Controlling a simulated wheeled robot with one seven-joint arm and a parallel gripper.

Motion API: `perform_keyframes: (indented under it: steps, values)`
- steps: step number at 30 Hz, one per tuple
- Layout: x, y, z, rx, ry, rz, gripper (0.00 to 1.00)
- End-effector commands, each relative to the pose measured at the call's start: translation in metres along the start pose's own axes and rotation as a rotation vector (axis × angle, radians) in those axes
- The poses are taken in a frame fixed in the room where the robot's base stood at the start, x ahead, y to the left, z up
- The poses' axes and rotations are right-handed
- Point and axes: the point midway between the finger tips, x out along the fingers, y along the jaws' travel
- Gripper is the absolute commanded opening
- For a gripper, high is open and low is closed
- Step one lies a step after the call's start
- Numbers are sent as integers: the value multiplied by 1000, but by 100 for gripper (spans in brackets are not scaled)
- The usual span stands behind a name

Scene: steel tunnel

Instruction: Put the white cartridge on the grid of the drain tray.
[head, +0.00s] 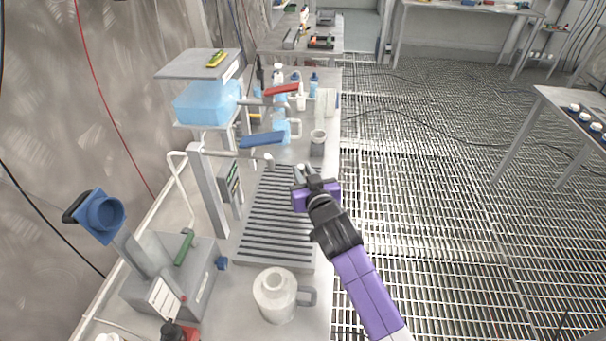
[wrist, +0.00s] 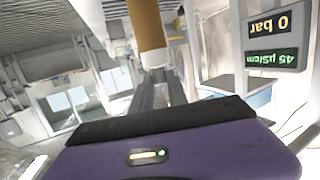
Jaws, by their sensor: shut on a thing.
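My gripper (head: 304,176) is above the far right part of the drain tray, beside its right edge in the head view. In the wrist view its fingers (wrist: 160,92) are shut on a cylinder with a tan band and a white end, which appears to be the white cartridge (wrist: 150,28). In the head view the cartridge is mostly hidden by the gripper and too small to make out. The drain tray (head: 275,266) lies on the bench with a grid of dark slots (head: 272,222), which looks empty. I cannot tell the height of the cartridge above the grid.
A white jug (head: 275,295) stands in front of the tray. A grey post (head: 208,190) with a spout arm rises at its left, near a display panel (wrist: 275,38). Open floor lies right.

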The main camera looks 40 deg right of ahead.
Motion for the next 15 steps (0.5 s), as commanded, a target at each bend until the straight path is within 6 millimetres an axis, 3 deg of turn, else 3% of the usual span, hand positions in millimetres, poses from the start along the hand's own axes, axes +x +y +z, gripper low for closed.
perform_keyframes:
  steps: [13, 14, 15]
  values:
    - [2, 0, 9, 1, 2, -1, 0]
    - [2, 0, 8, 1, 0, -1, 23]
    - [2, 0, 8, 1, 0, -1, 31]
